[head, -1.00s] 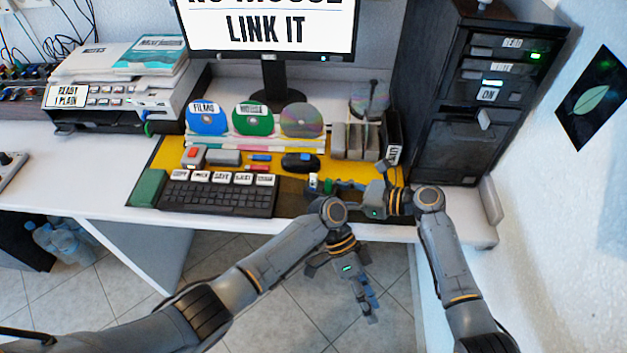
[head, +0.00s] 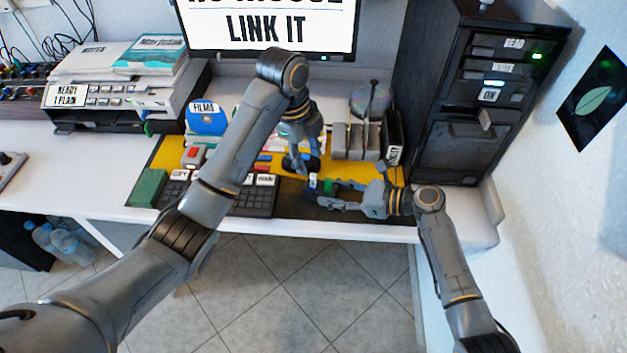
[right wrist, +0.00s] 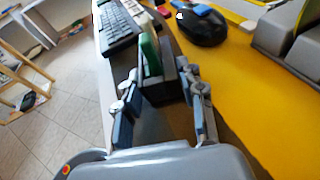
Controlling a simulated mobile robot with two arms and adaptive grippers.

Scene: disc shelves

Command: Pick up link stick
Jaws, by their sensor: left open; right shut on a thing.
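My right gripper (head: 338,194) is low over the front of the desk mat, shut on a small green-and-dark piece (head: 328,186). In the right wrist view this piece (right wrist: 151,55) stands up between the two fingers (right wrist: 158,98), green above a dark block. No label is readable on it, so I cannot tell whether it is the link stick. My left gripper (head: 297,166) is open, pointing down at the black mouse (head: 312,161). The mouse (right wrist: 200,28) shows a blue patch in the right wrist view. My left arm hides part of the keyboard and the discs.
The keyboard (head: 258,204) lies at the mat's front left. Grey slotted holders (head: 352,142) and a black box (head: 394,130) stand at the back right. A dark tower (head: 465,135) is on the right. Yellow mat (right wrist: 240,100) is bare beside my right gripper.

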